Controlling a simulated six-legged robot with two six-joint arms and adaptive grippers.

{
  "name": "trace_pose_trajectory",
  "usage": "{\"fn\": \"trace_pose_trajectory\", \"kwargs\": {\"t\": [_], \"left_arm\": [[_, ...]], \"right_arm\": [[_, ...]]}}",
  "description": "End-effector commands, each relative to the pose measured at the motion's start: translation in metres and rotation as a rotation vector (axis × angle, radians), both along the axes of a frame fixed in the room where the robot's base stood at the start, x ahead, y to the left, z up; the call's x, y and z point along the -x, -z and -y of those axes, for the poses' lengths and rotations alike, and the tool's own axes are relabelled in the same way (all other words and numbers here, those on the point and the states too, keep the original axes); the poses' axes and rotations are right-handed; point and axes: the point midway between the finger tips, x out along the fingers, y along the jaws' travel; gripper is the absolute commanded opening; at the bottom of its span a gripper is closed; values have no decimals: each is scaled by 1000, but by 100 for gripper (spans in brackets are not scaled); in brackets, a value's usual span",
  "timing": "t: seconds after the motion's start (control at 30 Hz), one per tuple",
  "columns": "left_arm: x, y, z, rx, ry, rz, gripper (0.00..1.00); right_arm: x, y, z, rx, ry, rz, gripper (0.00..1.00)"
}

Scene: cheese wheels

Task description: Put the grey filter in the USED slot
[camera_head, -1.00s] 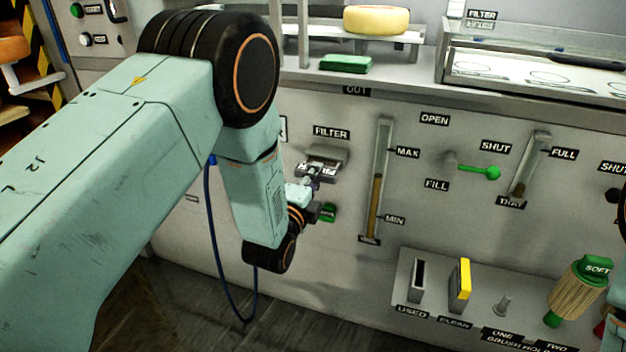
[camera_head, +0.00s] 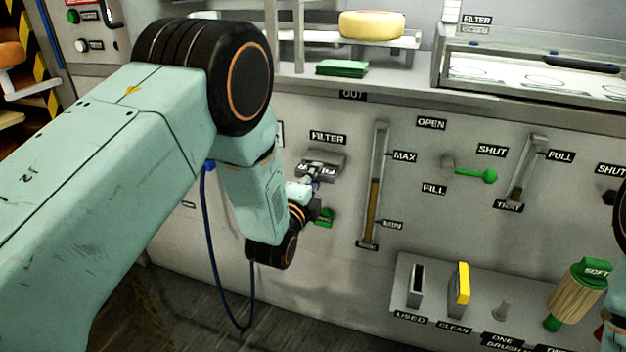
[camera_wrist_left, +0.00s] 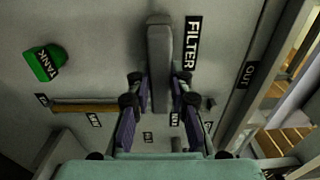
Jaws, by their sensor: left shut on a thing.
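The grey filter (camera_head: 325,159) shows as a grey block at the wall panel, just under the FILTER label. In the left wrist view the grey filter (camera_wrist_left: 159,50) is a long narrow block running up between the fingers. My left gripper (camera_head: 317,179) is shut on its near end; the two fingers (camera_wrist_left: 160,98) lie on either side of it. How deep the filter sits in the wall is hidden. The USED slot (camera_head: 415,284) is a dark upright opening in a grey holder at the lower right, and it looks empty. My right gripper is out of view.
A yellow filter (camera_head: 460,286) stands in the CLEAN slot beside USED. A SOFT brush (camera_head: 575,292) is further right. A green TANK knob (camera_wrist_left: 44,63) is close to the gripper.

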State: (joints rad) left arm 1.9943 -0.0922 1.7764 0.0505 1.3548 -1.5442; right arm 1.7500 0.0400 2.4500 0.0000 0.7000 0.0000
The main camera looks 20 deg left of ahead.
Motion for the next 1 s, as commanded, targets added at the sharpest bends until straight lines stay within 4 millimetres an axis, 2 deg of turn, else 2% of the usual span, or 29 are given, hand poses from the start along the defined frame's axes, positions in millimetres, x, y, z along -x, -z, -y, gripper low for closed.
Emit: {"fn": "trace_pose_trajectory", "kwargs": {"t": [0.47, 0.5, 0.8, 1.0], "left_arm": [[-10, -1, 0, 0, 0, 2, 0], [-11, -1, 0, 0, 0, 1, 21], [-10, -1, 0, 0, 0, 1, 46], [-10, 0, 0, 0, 0, 0, 46]], "right_arm": [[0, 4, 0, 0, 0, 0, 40], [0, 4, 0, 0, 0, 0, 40], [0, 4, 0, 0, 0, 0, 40], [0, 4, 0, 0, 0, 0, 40]]}}
